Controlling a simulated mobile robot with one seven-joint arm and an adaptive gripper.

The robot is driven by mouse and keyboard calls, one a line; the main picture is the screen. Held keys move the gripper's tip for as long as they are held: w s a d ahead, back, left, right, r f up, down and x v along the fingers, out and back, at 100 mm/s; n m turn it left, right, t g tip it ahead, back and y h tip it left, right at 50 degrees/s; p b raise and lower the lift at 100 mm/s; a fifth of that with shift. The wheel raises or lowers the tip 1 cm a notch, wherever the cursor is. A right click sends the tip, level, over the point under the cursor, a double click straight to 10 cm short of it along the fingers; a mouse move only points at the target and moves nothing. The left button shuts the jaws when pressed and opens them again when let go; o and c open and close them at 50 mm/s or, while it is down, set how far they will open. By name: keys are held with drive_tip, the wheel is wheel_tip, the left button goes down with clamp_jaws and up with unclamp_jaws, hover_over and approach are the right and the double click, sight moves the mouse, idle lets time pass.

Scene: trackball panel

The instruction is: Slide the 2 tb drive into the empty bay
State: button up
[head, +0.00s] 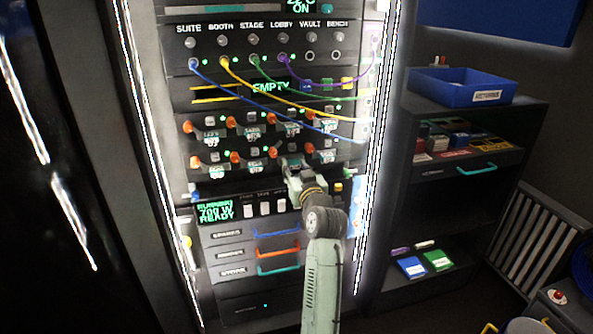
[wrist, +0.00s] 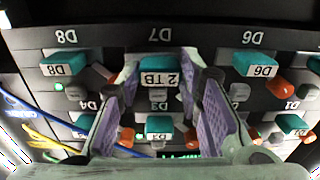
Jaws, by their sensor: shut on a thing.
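The 2 TB drive (wrist: 169,77) has a teal front with a white label, upside down in the wrist view. My gripper (wrist: 168,80) is shut on it, with one purple-padded finger on each side. The drive is in front of the slot marked D7 (wrist: 160,34), between the drive D8 (wrist: 66,67) and the drive D6 (wrist: 262,69). How deep it sits in the bay I cannot tell. In the head view my gripper (head: 291,168) is at the lower drive row of the rack, and it mostly hides the drive.
Another drive row runs alongside, with drive D3 (wrist: 160,126) close to my fingers. Orange levers (head: 234,156) stick out by the drives. Blue, yellow, green and purple cables (head: 300,112) hang across the rack above. Drawers with handles (head: 277,251) lie below. A shelf (head: 440,190) stands at right.

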drive_tip(key=shift+x, duration=0.9)
drive_tip(key=o, duration=1.2)
drive_tip(key=v, duration=1.2)
